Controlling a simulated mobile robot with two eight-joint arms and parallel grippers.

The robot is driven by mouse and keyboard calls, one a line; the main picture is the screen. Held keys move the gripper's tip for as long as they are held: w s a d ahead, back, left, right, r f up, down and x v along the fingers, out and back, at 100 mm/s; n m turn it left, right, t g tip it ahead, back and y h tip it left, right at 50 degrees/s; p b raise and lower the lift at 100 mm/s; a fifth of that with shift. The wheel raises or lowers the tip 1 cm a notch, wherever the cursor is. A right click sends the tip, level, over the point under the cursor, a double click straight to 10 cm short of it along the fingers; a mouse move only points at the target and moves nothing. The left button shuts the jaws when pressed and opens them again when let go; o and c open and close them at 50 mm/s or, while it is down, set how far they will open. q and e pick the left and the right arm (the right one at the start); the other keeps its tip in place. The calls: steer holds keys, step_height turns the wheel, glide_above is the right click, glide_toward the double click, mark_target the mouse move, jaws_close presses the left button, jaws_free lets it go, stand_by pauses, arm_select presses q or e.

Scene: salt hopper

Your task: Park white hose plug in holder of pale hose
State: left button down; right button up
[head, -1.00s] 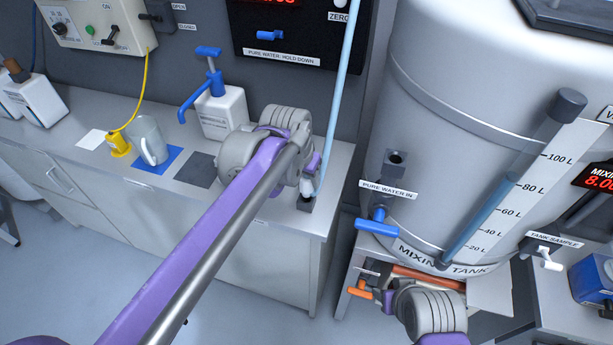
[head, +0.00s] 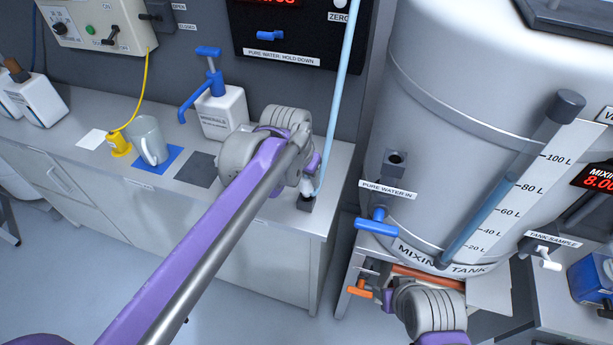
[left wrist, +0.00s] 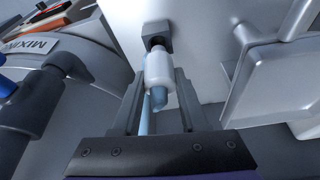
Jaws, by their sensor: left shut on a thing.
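The white hose plug (left wrist: 160,69) is between the jaws of my left gripper (left wrist: 157,100) in the left wrist view. Its far end meets the dark grey holder (left wrist: 156,35); how deep it sits there cannot be told. The pale blue hose (head: 340,100) runs up from the plug in the head view. The holder also shows in the head view (head: 305,203), at the counter's right front corner. My left gripper (head: 311,180) is just above it, partly hidden by its wrist. My right gripper (head: 397,290) is low by the tank stand, its fingers mostly hidden.
The mixing tank (head: 470,130) stands to the right, with a blue valve handle (head: 375,227) on its side. An orange handle (head: 358,289) is below, near my right wrist. A minerals pump bottle (head: 222,112) and a jug (head: 148,140) stand on the counter (head: 60,140).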

mark_target(306, 187)
arm_select(q)
steer(key=shift+f+b, duration=1)
steer(key=shift+f, duration=0.9)
stand_by(0.4)
jaws_free()
stand_by(0.5)
steer(key=shift+r, duration=0.15)
steer(key=shift+p+v, duration=1.85)
steer(key=shift+v, duration=1.05)
